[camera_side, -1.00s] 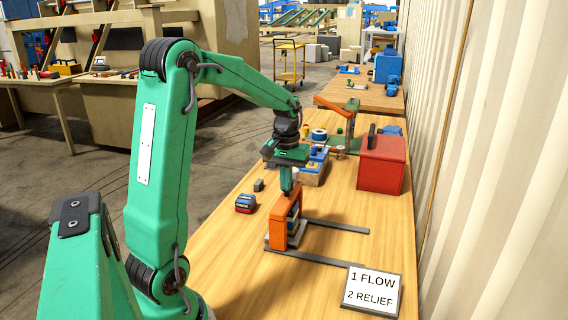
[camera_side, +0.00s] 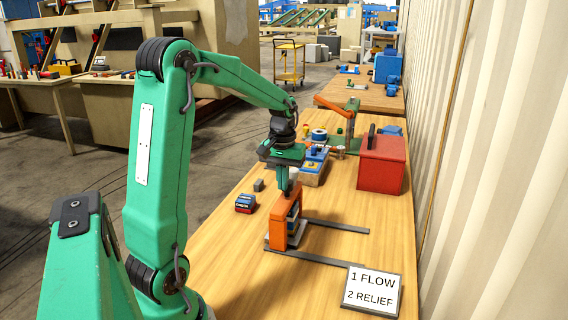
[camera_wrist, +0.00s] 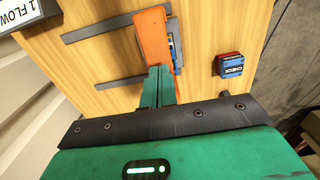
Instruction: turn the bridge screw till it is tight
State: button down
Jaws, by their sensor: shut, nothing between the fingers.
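My gripper (camera_side: 287,190) points down at the top of the bridge. In the wrist view its green fingers (camera_wrist: 158,72) are together, with nothing visible between them, and their tips overlap the bridge's near end. I cannot tell whether they touch it. The bridge screw cannot be made out; the fingers may cover it.
Two grey bars (camera_side: 337,226) lie flat right of the bridge. A CHECK block (camera_side: 245,204) sits to its left, with a small dark block (camera_side: 258,185) behind.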

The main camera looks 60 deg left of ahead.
jog(key=shift+s+d, duration=0.2)
notch_tip(320, 180, up, 6)
dwell(0.9)
jog(key=shift+d, duration=0.1)
